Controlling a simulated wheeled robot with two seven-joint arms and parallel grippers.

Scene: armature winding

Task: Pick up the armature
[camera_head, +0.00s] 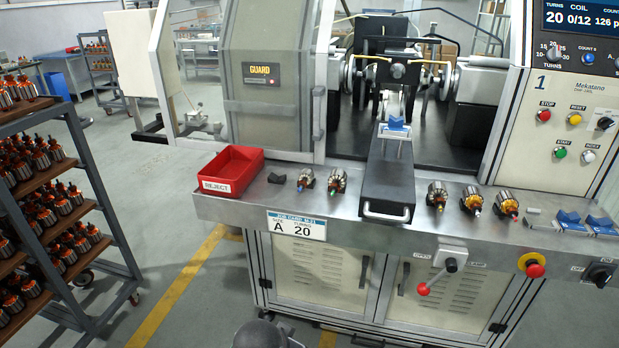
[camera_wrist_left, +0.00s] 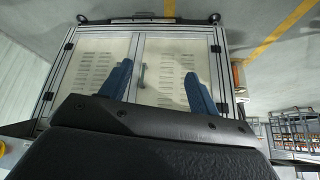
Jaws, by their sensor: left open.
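Several armatures with metal cores and copper windings lie on the machine's front ledge in the head view. Two are left of the black slide: one armature (camera_head: 306,180) and one with a green tip (camera_head: 337,182). My right gripper is not in view.
A red reject bin (camera_head: 231,172) stands at the ledge's left, beside a small dark block (camera_head: 276,178). The black slide (camera_head: 388,180) with a handle carries a blue cradle (camera_head: 396,124). Blue supports (camera_head: 570,220) sit at right. A rack (camera_head: 75,190) of armatures stands left.

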